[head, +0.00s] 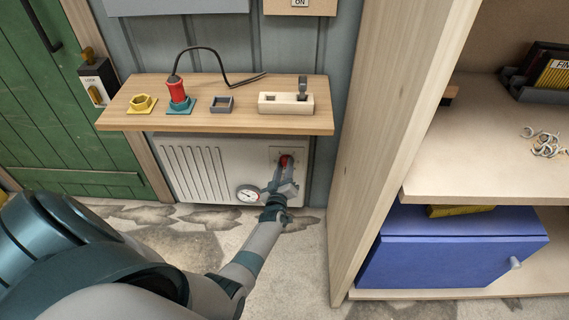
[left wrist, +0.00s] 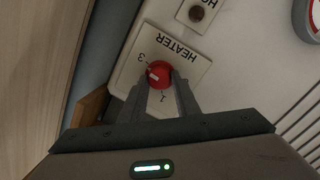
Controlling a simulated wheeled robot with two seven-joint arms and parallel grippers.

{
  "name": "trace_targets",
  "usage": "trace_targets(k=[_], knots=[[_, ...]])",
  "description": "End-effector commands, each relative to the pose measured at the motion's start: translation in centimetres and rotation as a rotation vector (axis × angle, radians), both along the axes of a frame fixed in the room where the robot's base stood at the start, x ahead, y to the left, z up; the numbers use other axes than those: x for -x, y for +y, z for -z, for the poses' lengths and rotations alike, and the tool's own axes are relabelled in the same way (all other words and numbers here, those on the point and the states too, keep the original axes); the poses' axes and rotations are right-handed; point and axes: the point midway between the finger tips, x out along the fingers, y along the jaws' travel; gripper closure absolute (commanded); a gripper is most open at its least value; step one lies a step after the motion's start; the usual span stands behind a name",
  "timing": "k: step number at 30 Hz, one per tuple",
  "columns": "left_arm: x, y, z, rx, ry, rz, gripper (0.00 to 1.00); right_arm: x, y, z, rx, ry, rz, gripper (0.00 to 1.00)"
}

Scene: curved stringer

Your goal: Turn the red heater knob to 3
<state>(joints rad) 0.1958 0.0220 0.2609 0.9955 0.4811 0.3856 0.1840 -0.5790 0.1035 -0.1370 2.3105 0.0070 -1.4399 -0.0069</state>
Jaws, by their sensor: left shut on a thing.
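The red heater knob (head: 285,159) sits on a pale plate at the right of the white heater (head: 187,180), under the wooden shelf. In the left wrist view the knob (left wrist: 159,72) shows on its HEATER plate (left wrist: 190,62), with the lettering upside down. A 3 and a 1 are readable beside the knob. My right gripper is out of view.
A round gauge (head: 249,194) is on the heater, left of my gripper. The wooden shelf (head: 220,122) juts out above, holding a red-handled tool (head: 176,90) and small blocks. A wooden cabinet side (head: 385,140) stands close on the right.

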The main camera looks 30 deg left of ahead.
Motion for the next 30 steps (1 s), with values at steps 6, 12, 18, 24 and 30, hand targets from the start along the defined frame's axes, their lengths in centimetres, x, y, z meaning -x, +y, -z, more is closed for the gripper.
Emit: trace_targets(k=[6,12,18,24,30], knots=[[-0.1,-0.1,-0.2,-0.114,0.07,0.001,0.94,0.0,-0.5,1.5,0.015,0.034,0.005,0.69],[-0.1,-0.1,-0.2,-0.168,0.104,0.0,0.94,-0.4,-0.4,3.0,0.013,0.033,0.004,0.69],[-0.1,-0.1,-0.1,-0.185,0.113,0.001,0.94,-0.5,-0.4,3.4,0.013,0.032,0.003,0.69],[-0.1,-0.1,-0.1,-0.185,0.112,0.002,0.94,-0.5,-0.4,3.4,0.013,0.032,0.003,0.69],[-0.1,-0.1,-0.1,-0.184,0.111,0.001,0.53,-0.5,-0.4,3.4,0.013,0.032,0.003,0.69]])
